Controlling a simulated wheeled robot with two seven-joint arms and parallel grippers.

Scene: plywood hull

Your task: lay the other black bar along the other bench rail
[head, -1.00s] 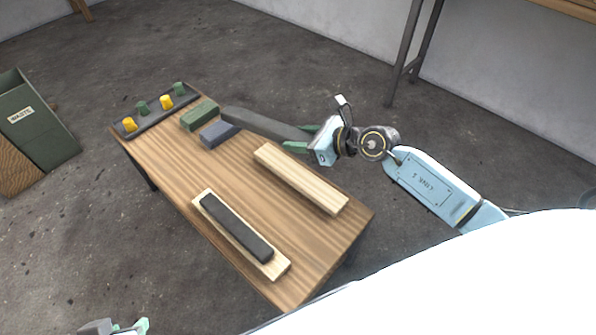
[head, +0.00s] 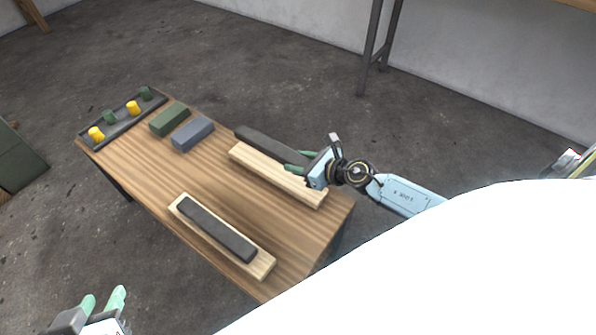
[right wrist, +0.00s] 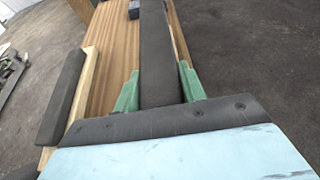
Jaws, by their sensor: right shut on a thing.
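My right gripper (head: 303,165) is shut on a black bar (head: 262,145). The bar is held over the far side of the bench, above or just beyond the far pale rail (head: 270,178); I cannot tell the exact gap. In the right wrist view the bar (right wrist: 158,60) runs straight out from between the green fingers and hides the rail below. The other black bar (head: 215,228) lies along the near pale rail (head: 262,268); it also shows at the left of the right wrist view (right wrist: 66,92). My left gripper (head: 104,300) is empty and open, low at the near left, clear of the bench.
The wooden bench (head: 150,168) carries a green block (head: 170,118), a blue-grey block (head: 193,134) and a dark tray (head: 122,121) with yellow and green pegs at its far left end. Bare wood lies between the rails. A dark green bin (head: 18,163) stands at the left edge.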

